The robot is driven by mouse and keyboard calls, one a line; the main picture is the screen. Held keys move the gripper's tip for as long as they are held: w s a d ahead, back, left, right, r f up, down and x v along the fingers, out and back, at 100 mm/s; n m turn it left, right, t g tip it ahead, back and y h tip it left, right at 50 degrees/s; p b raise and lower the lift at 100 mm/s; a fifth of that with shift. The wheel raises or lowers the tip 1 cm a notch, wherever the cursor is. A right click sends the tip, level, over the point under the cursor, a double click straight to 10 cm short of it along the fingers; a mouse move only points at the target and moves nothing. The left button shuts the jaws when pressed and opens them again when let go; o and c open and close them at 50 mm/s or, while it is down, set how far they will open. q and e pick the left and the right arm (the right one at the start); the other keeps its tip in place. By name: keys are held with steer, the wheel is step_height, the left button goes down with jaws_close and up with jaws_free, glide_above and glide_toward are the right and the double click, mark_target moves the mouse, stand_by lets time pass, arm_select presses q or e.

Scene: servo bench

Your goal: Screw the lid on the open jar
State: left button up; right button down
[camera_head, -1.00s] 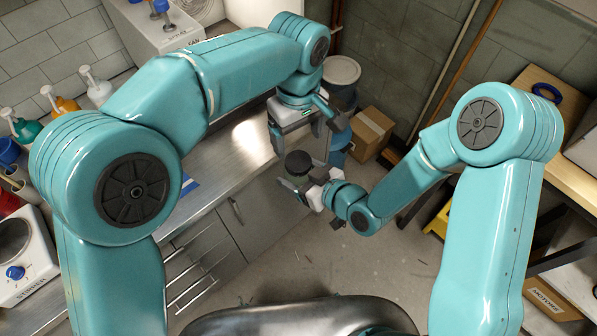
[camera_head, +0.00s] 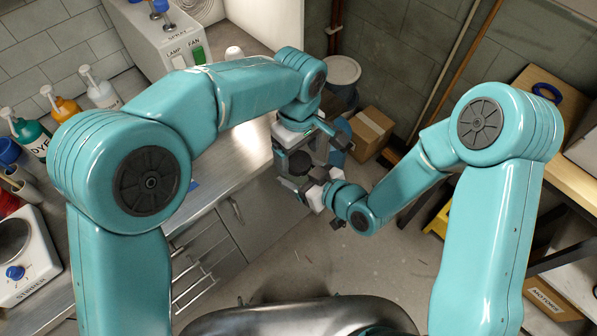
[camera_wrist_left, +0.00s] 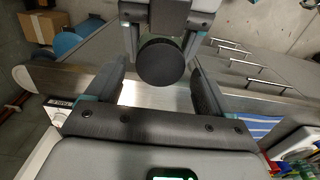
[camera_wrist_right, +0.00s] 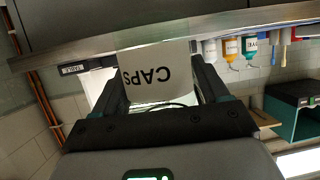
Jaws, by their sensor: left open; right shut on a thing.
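My right gripper (camera_head: 310,182) is shut on a jar with a pale label reading CAPS; the jar (camera_wrist_right: 155,75) fills the gap between the fingers in the right wrist view. A dark round lid (camera_head: 293,160) shows at the jar's top; in the left wrist view the lid (camera_wrist_left: 163,62) is a black disc facing me. I cannot tell whether it is screwed tight. My left gripper (camera_wrist_left: 158,70) is open, with a finger on either side of the lid in that view and gaps at both sides. Most of the jar is hidden in the head view.
The steel bench (camera_head: 215,170) with drawers runs along the left. Pump bottles (camera_head: 63,108) and a grey box with LAMP and FAN switches (camera_head: 165,40) stand on it. A cardboard box (camera_head: 372,130) and lidded bin (camera_head: 343,72) stand on the floor behind my grippers.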

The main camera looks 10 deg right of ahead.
arm_select(q)
steer(key=shift+f, duration=0.75)
steer(key=c, duration=1.1)
steer(key=m, duration=0.6)
steer(key=shift+m, duration=0.3)
steer(key=o, duration=1.2)
steer(key=shift+c, duration=0.2)
